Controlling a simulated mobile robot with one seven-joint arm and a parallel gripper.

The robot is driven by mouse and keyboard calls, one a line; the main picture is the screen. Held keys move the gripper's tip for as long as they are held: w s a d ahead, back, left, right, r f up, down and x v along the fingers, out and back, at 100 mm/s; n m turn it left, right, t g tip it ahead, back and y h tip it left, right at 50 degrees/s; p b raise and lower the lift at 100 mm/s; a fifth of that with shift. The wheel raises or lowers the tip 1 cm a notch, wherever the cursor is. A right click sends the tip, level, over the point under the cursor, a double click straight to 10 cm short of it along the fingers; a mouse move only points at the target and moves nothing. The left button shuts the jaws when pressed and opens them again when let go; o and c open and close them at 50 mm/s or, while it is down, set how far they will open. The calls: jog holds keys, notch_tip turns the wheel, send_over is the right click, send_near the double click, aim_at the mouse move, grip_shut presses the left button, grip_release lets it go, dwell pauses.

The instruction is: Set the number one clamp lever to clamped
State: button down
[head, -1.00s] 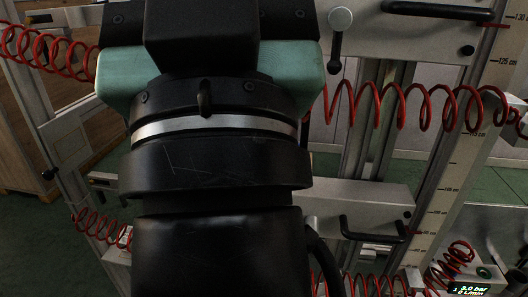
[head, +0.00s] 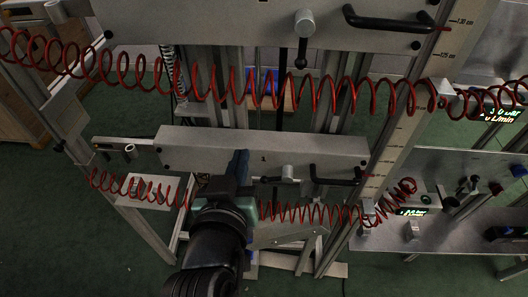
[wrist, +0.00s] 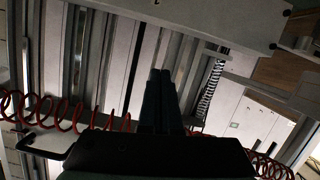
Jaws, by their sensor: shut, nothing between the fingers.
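In the head view, the lower grey beam (head: 200,146) bears a small dark mark that may be a 1. To its right is a clamp lever (head: 288,172) with a pale round hub and a dark arm; its exact angle is hard to read. A second lever (head: 305,24) on the upper beam (head: 200,22) has a pale hub and its dark knob pointing down. My gripper (head: 240,158) is shut and empty in front of the lower beam, left of the lower lever and apart from it. In the wrist view, my gripper's closed fingers (wrist: 160,78) point up the picture; no clamp lever is clear.
A black handle (head: 335,178) is right of the lower lever; another (head: 390,18) is on the upper beam. A scale post (head: 410,130) and a grey bench (head: 440,236) stand to the right. Green floor is clear at lower left.

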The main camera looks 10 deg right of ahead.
jog(key=s+f, duration=0.1)
jog(key=s+f+g+p, duration=0.1)
jog(key=f, duration=0.1)
jog(key=s+d+f+g, duration=0.1)
jog(key=shift+s+f+h, duration=0.15)
jog(key=shift+f+h, duration=0.1)
jog(key=shift+h, duration=0.05)
jog(key=p+x, duration=0.1)
jog(key=x, duration=0.9)
jog(key=shift+d, duration=0.1)
jog(key=f, duration=0.2)
jog(key=shift+s+d+f, duration=0.2)
jog(key=shift+s+f, duration=0.15)
jog(key=shift+s, duration=0.05)
jog(key=shift+s+d+f+p, duration=0.15)
jog(key=shift+f+p, duration=0.15)
jog(key=shift+f, duration=0.3)
